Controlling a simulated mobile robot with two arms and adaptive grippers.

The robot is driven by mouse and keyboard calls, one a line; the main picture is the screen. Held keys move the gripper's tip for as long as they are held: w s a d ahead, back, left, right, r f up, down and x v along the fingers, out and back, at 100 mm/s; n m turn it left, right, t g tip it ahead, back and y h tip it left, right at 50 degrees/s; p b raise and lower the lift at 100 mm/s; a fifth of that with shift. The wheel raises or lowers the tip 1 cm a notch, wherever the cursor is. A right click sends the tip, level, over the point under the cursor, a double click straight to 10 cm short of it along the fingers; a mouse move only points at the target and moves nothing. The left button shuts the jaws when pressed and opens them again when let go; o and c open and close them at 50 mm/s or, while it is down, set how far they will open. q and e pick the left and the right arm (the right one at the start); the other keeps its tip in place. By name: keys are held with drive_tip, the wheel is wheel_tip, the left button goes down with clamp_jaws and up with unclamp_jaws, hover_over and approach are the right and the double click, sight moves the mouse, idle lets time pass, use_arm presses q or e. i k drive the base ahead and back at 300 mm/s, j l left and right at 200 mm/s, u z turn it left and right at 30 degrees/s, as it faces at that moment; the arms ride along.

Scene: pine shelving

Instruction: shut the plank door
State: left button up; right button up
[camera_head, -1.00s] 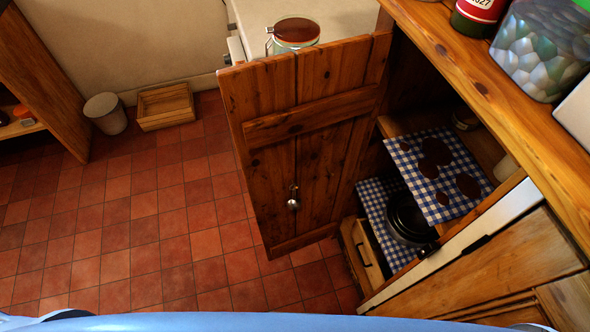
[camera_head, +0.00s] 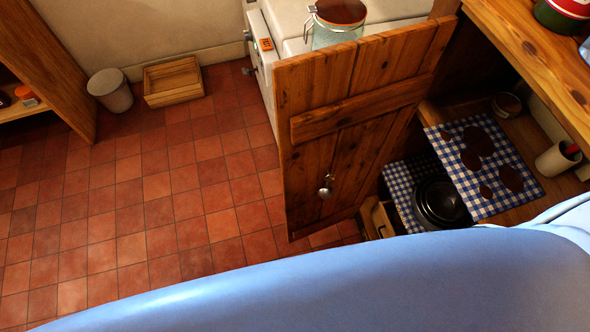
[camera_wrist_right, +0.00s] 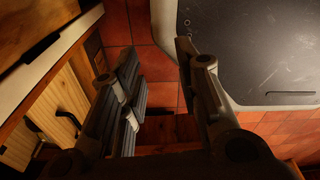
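The plank door (camera_head: 350,125) stands wide open on the cupboard in the head view, its inner side with a cross batten facing me. The open cupboard shows a shelf with a blue checked cloth (camera_head: 507,203) and dark pans (camera_head: 440,200) below. My right gripper (camera_wrist_right: 158,75) shows in the right wrist view with its fingers apart and nothing between them, above the tiled floor. My left gripper is not in view. A large blue part of mine covers the bottom of the head view.
A glass jar (camera_head: 337,25) stands on a white unit behind the door. A bin (camera_head: 110,91) and a wooden crate (camera_head: 173,82) stand by the wall. The tiled floor (camera_head: 150,190) left of the door is clear. A wooden counter (camera_head: 530,55) is above the cupboard.

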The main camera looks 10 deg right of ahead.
sight(340, 109)
drive_tip(key=i+j+u, duration=0.1)
drive_tip(key=u, duration=0.35)
drive_tip(key=i+j+u, duration=0.15)
drive_tip(key=u, duration=0.25)
drive_tip(key=i+j+u, duration=0.1)
drive_tip(key=u, duration=0.35)
drive_tip(key=i+j, duration=0.15)
drive_tip(key=i, duration=0.55)
drive_tip(key=i+z, duration=0.1)
drive_tip(key=z, duration=0.3)
drive_tip(key=i+z, duration=0.1)
drive_tip(key=z, duration=0.7)
drive_tip(key=i+j+z, duration=0.1)
drive_tip(key=z, duration=0.25)
drive_tip(key=i+z, duration=0.1)
drive_tip(key=z, duration=0.35)
drive_tip(key=j+z, duration=0.1)
drive_tip(key=z, duration=0.35)
drive_tip(key=i+j+z, duration=0.1)
drive_tip(key=z, duration=0.4)
drive_tip(key=j+z, duration=0.15)
drive_tip(key=z, duration=0.3)
drive_tip(key=i+j+z, duration=0.1)
drive_tip(key=z, duration=0.35)
drive_tip(key=i+j+z, duration=0.1)
drive_tip(key=j+z, duration=0.2)
drive_tip(key=z, duration=0.15)
drive_tip(key=j+z, duration=0.25)
drive_tip(key=z, duration=0.15)
drive_tip(key=i, duration=0.05)
